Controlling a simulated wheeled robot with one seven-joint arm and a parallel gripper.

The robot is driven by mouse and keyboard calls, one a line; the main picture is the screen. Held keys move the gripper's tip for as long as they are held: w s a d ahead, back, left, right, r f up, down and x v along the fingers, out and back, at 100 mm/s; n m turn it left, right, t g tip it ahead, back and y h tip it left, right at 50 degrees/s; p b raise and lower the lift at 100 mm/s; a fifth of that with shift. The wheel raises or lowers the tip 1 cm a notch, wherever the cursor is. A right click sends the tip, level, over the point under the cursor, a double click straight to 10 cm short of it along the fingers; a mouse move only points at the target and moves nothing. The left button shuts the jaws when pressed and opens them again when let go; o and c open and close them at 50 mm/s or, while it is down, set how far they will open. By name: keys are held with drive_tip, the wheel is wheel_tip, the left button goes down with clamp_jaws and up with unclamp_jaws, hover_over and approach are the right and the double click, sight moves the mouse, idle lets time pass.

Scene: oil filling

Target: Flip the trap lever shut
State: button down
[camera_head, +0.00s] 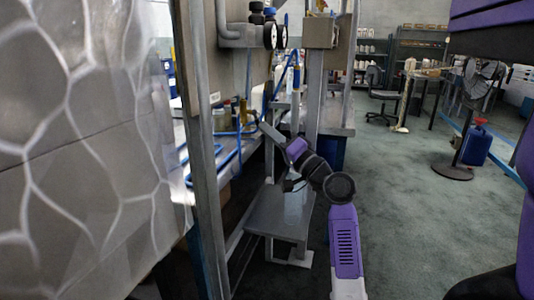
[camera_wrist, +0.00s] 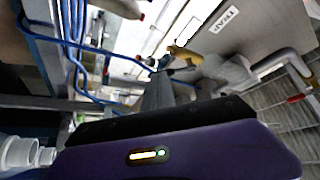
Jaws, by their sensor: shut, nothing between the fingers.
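A yellow-brass trap valve with its lever (camera_wrist: 183,54) shows in the wrist view below a white plate reading TRAP (camera_wrist: 222,19). A blue fitting and hose join it on the left. In the head view a small brass part (camera_head: 243,113) stands just left of my gripper (camera_head: 264,127). My gripper also shows in the wrist view (camera_wrist: 158,76), shut and empty, its grey fingers pointing up at the valve. The fingertips appear just below the yellow lever. I cannot tell whether they touch it. The lever's exact angle is unclear.
Blue hoses (camera_head: 231,160) run along the bench at the left. A grey upright post (camera_head: 203,150) and a metal stand (camera_head: 281,216) are close to my arm. A fan (camera_head: 480,85) and a blue jug (camera_head: 476,147) stand at the right. The green floor between is clear.

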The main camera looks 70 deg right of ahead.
drive_tip(key=d+n+t+y+b, duration=0.1)
drive_tip(key=n+b, duration=0.1)
drive_tip(key=b, duration=0.1)
drive_tip(key=d+r+n+t+y+b, duration=0.1)
drive_tip(key=n+b, duration=0.1)
drive_tip(key=b, duration=0.2)
drive_tip(key=r+n+y+b, duration=0.1)
drive_tip(key=n+b, duration=0.1)
drive_tip(key=b, duration=0.2)
drive_tip(key=shift+w+d+t, duration=0.15)
drive_tip(key=shift+d+t, duration=0.25)
drive_tip(key=shift+f, duration=0.1)
